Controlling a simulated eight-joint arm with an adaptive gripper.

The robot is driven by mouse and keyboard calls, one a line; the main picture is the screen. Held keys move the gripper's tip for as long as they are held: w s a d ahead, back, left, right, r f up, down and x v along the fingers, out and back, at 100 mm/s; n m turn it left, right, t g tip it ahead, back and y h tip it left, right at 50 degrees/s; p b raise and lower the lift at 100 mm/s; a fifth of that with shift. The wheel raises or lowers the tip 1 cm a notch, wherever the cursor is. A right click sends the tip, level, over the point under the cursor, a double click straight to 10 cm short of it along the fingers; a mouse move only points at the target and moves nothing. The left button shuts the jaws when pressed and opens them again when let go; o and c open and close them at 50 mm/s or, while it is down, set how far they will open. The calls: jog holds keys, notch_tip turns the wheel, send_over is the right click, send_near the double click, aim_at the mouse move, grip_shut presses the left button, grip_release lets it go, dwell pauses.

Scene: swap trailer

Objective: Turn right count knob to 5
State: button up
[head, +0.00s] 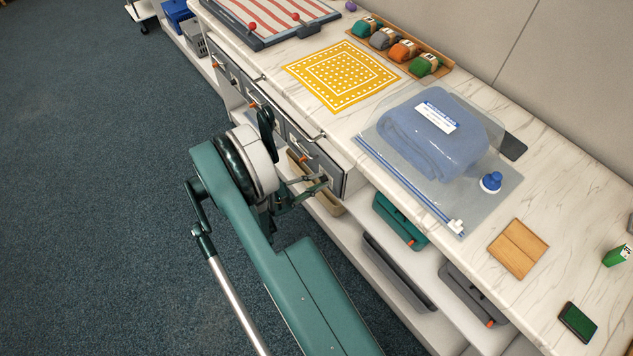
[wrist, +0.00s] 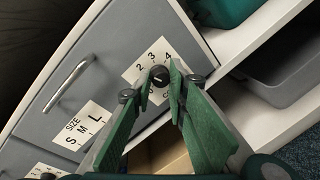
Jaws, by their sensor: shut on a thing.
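The right count knob (wrist: 160,77), small and dark, sits on a white count card (wrist: 146,60) on the grey drawer front. The digits 2, 3 and 4 show around it in the wrist view; the rest of the card, including any 5, is hidden by the fingers. My gripper (wrist: 161,79) has its two green fingers on either side of the knob and is shut on it. I cannot tell clearly which digit the knob points to. In the head view my gripper (head: 316,188) reaches the right end of the drawer row, and the knob cannot be made out there.
A size card (wrist: 83,125) and a metal handle (wrist: 66,84) are on the same drawer front. Open shelves with a teal bin (head: 400,220) and grey bins are just right. Above, the marble counter (head: 585,190) holds a bagged blue blanket (head: 425,140).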

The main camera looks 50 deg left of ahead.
dwell(0.4)
jog(key=o, duration=0.9)
jog(key=s+a+r, duration=0.1)
jog(key=s, duration=1)
jog(key=shift+s+a+r, duration=0.25)
jog(key=shift+s, duration=0.15)
